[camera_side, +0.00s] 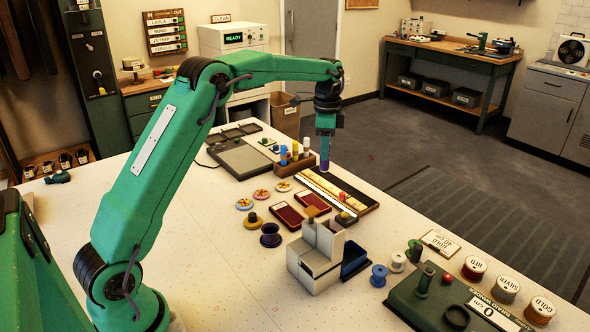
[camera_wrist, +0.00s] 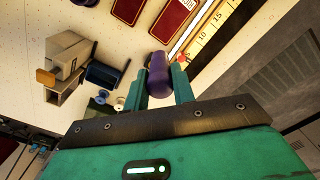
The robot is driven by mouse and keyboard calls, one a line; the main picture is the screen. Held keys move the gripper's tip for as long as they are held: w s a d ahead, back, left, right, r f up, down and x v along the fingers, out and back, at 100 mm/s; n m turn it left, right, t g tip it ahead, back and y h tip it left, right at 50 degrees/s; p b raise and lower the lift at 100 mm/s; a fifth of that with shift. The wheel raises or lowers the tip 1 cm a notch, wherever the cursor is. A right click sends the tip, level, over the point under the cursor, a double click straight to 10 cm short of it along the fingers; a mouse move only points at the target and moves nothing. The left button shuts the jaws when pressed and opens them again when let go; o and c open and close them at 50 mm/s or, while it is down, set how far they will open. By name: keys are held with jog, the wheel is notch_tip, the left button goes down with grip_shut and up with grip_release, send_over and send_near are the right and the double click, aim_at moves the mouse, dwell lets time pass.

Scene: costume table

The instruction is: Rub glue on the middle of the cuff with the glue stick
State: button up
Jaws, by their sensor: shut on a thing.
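My gripper (camera_side: 325,133) is shut on a purple stick, which looks like the glue stick (camera_side: 325,163). It hangs roughly upright above the far side of the table, near the long dark tray (camera_side: 371,208). In the wrist view the glue stick (camera_wrist: 158,75) sits between the two green fingers of my gripper (camera_wrist: 161,88). The tray holds a pale strip and a ruler scale (camera_wrist: 204,40). Two dark red panels (camera_side: 288,217) lie beside it. No piece is clearly marked as the cuff. Whether the stick touches anything below is hard to tell.
A wooden rack (camera_side: 283,186) with several coloured sticks stands close to my gripper's left. A red-topped piece (camera_side: 342,196) is at the tray. A grey block fixture (camera_side: 314,262), a blue bin (camera_side: 355,260) and spools (camera_side: 378,276) stand nearer.

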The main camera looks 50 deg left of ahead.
aim_at(324, 164)
notch_tip(324, 164, down, 5)
jog(key=shift+f, duration=0.1)
jog(key=shift+f, duration=0.1)
jog(key=shift+f, duration=3.15)
jog(key=shift+a+f, duration=0.35)
jog(key=shift+f, duration=0.3)
jog(key=shift+w+a+f, duration=0.1)
jog(key=shift+w+a, duration=0.05)
jog(key=shift+a, duration=1.35)
jog(key=shift+w+a, duration=0.1)
jog(key=shift+a, duration=1.35)
jog(key=shift+s+d, duration=0.15)
jog(key=shift+d, duration=1.55)
jog(key=shift+s+d, duration=0.1)
jog(key=shift+d, duration=1.6)
jog(key=shift+a+r, duration=0.1)
jog(key=shift+r, duration=3.95)
jog(key=shift+f, duration=0.1)
